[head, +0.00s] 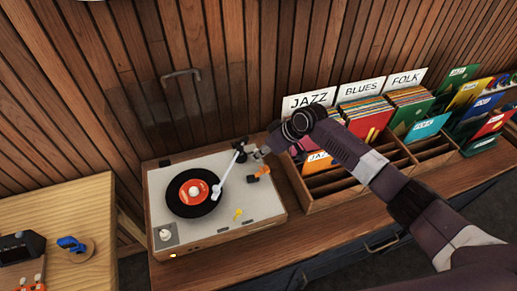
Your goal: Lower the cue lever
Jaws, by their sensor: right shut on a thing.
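A turntable (271,209) with a pale top stands on the wooden counter. A black record (180,203) with an orange label lies on its platter. The white tonearm (229,170) reaches from its dark pivot at the back right, and its head is over the record's right part. My right gripper (257,154) comes in from the right and is at the back right corner, close to the pivot. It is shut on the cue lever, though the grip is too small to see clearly. A small orange part (262,171) shows just below the gripper. My left gripper is out of view.
A wooden record bin (333,200) with several sleeves and JAZZ, BLUES and FOLK signs stands right of the turntable, under my right arm. A slatted wall rises behind. A wooden table (88,205) is at left.

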